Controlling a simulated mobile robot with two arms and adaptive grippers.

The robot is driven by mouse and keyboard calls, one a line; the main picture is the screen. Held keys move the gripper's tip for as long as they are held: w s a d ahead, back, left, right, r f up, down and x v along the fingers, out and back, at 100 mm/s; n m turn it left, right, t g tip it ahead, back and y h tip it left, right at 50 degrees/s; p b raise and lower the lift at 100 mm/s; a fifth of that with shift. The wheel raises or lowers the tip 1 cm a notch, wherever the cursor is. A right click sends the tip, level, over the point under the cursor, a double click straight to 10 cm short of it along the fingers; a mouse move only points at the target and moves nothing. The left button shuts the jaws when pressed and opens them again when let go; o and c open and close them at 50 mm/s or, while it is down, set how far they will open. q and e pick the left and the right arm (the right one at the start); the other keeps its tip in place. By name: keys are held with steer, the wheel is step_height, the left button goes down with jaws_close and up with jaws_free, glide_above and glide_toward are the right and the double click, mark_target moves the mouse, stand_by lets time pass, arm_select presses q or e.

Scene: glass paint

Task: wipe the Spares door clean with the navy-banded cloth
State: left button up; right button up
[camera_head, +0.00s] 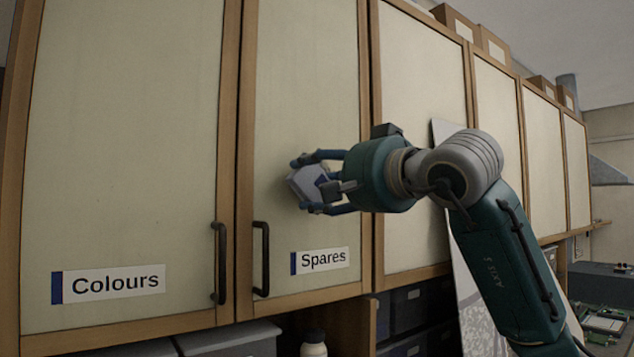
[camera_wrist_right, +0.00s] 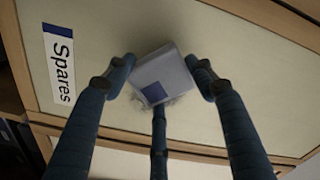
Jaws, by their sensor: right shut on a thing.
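The Spares door (camera_head: 305,70) is a pale panel in a wooden frame, with a label reading Spares (camera_head: 322,260) and a dark handle (camera_head: 261,258) at its lower left. My right gripper (camera_head: 308,184) is shut on the pale, folded cloth (camera_head: 301,181) in front of the middle of this door. The cloth shows a navy patch in the right wrist view (camera_wrist_right: 165,72), between the fingers. A grey smudge (camera_wrist_right: 181,99) shows on the door beside the cloth; part of it is hidden. I cannot tell whether the cloth touches the door. My left gripper is out of view.
The Colours door (camera_head: 130,130) is shut at the left, with its own handle (camera_head: 219,262). More pale doors run off to the right. Grey-lidded bins (camera_head: 228,337) and a pale bottle (camera_head: 314,345) stand below. Cardboard boxes (camera_head: 455,22) sit on top of the cabinets.

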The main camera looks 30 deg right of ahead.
steer(key=shift+w+a+p, duration=0.1)
steer(key=shift+w+p, duration=0.2)
steer(key=shift+w, duration=0.35)
